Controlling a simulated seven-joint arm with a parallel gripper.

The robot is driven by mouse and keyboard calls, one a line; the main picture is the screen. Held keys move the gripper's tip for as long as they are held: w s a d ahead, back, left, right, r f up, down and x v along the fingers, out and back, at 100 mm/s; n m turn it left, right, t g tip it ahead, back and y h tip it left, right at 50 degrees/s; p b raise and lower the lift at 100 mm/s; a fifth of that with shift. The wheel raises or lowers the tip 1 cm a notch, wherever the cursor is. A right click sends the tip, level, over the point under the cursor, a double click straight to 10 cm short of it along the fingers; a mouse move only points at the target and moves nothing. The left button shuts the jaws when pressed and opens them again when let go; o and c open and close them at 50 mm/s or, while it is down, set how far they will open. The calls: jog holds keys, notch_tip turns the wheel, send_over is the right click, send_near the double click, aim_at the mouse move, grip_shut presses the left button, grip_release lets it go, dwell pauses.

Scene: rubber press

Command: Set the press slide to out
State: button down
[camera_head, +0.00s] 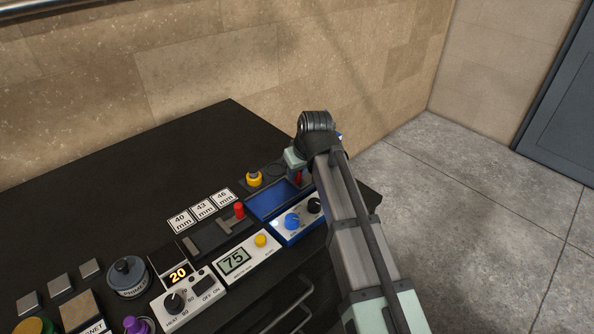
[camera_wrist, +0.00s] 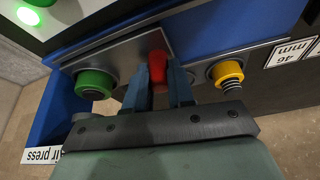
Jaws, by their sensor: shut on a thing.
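A red slide handle (camera_wrist: 157,67) stands on a grey plate between a green button and a yellow button in the wrist view. My gripper (camera_wrist: 164,82) is shut on this handle, with one blue-grey finger on each side of it. In the head view a bit of red handle (camera_head: 298,177) shows just below my gripper (camera_head: 295,166), at the far end of the blue press unit (camera_head: 268,204). My wrist hides most of that end. A label ending in "r press" (camera_wrist: 42,155) lies near the green button. I cannot read any slide position mark.
The yellow button (camera_wrist: 228,73) and green button (camera_wrist: 94,83) sit close beside my fingers. A second red handle (camera_head: 239,210) stands on a slotted dark panel by the mm cards (camera_head: 203,209).

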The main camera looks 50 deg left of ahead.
jog(key=s, duration=1.2)
jog(key=shift+s, duration=0.25)
jog(key=c, duration=1.3)
grip_release()
jog(key=shift+s, duration=0.15)
jog(key=o, duration=0.3)
jog(key=shift+o, duration=0.2)
jog(key=w+v, duration=0.1)
jog(key=v, duration=1.2)
jog(key=shift+s+d+r, duration=0.15)
jog(key=shift+s+r, duration=0.25)
